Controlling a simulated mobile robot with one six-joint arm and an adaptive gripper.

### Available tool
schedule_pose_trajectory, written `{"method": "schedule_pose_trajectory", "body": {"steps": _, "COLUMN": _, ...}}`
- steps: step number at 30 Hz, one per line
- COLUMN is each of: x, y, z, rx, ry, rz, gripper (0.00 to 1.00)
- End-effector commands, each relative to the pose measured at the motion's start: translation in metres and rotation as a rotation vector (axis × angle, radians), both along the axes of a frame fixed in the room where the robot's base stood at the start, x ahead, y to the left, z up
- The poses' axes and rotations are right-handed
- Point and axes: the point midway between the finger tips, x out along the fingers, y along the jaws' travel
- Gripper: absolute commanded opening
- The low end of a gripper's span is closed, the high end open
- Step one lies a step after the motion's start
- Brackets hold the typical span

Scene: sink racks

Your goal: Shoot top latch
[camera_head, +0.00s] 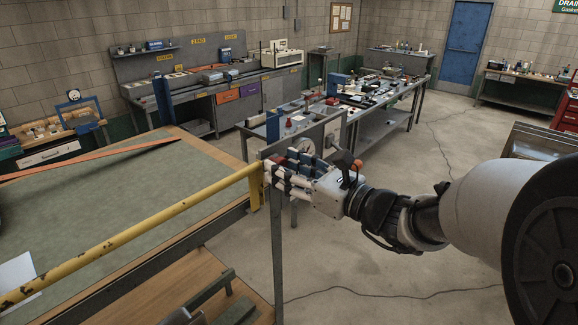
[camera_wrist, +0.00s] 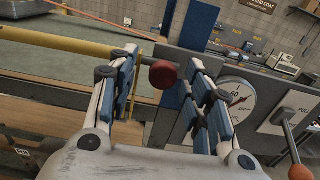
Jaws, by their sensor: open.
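My gripper (camera_head: 272,172) is open beside the end of a yellow rail and in front of a grey panel (camera_wrist: 185,62). In the wrist view, a dark red round knob (camera_wrist: 163,74) on a short grey stem shows between the two spread fingers, nearer the left one. I see a gap on both sides of it, and cannot tell its depth relative to the fingertips. A second, orange-red knob (camera_wrist: 299,172) on a metal rod stands at the lower right, outside the fingers. Which part is the top latch is not clear. In the head view my gripper hides much of the panel.
A yellow rail (camera_head: 140,235) runs along the green-topped table (camera_head: 90,200) at left. A white dial (camera_wrist: 237,96) is on the panel right of my fingers. A cluttered bench (camera_head: 388,98) stands behind. The floor (camera_head: 400,285) at lower right is mostly clear, with a cable.

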Motion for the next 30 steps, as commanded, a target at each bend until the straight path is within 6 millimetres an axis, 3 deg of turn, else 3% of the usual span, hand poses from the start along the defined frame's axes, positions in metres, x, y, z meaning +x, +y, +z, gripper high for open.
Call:
{"method": "schedule_pose_trajectory", "body": {"steps": 7, "x": -0.008, "y": -0.013, "z": 0.000, "rx": -0.001, "ry": -0.002, "rz": -0.004, "gripper": 0.46}}
{"method": "schedule_pose_trajectory", "body": {"steps": 21, "x": -0.064, "y": -0.085, "z": 0.000, "rx": -0.001, "ry": -0.001, "rz": -0.004, "gripper": 0.46}}
{"method": "schedule_pose_trajectory", "body": {"steps": 30, "x": -0.074, "y": -0.095, "z": 0.000, "rx": 0.001, "ry": -0.001, "rz": 0.001, "gripper": 0.46}}
